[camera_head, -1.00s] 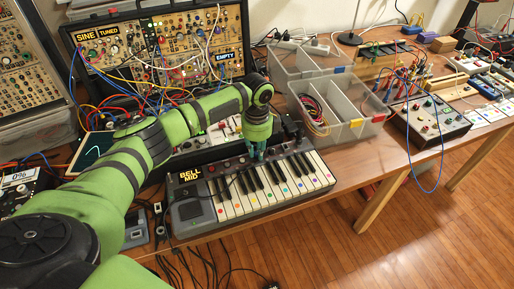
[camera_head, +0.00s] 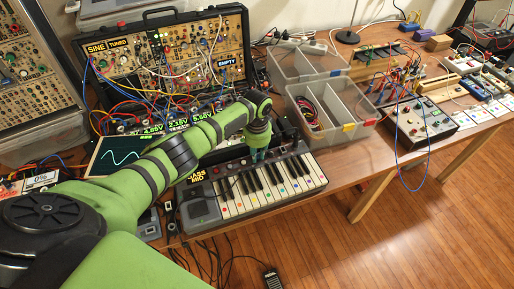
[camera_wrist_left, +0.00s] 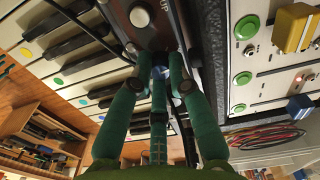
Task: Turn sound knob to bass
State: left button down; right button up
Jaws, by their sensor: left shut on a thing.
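The keyboard (camera_head: 205,212) with colour-dotted keys lies on the wooden bench. Its small display (camera_head: 196,183), partly covered by my arm, shows yellow text that reads as "BASS" over "MID", the first letter cut off. My left gripper (camera_head: 257,154) points down at the control panel behind the keys. In the left wrist view, its teal fingers (camera_wrist_left: 158,82) close around a small knob, the sound knob (camera_wrist_left: 160,72), mostly hidden between the tips. A silver-topped knob (camera_wrist_left: 140,16) sits apart from the fingers. My right gripper is in no view.
A synth case (camera_head: 165,50) with many patch cables stands behind my arm. Grey bins (camera_head: 345,128) with cables stand right of the keyboard. A scope screen (camera_head: 118,152) shows a wave at left. Loose cables hang off the bench front.

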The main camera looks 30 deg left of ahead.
pick_arm(q)
jog(key=n+p, duration=0.2)
jog(key=n, duration=0.1)
jog(key=shift+r+n, duration=0.1)
jog(key=shift+n, duration=0.2)
jog(key=shift+n+p, duration=0.65)
jog(key=shift+n, duration=1.15)
jog(key=c, duration=1.4)
grip_release()
jog(key=shift+c, duration=0.2)
notch_tip(320, 180, up, 12)
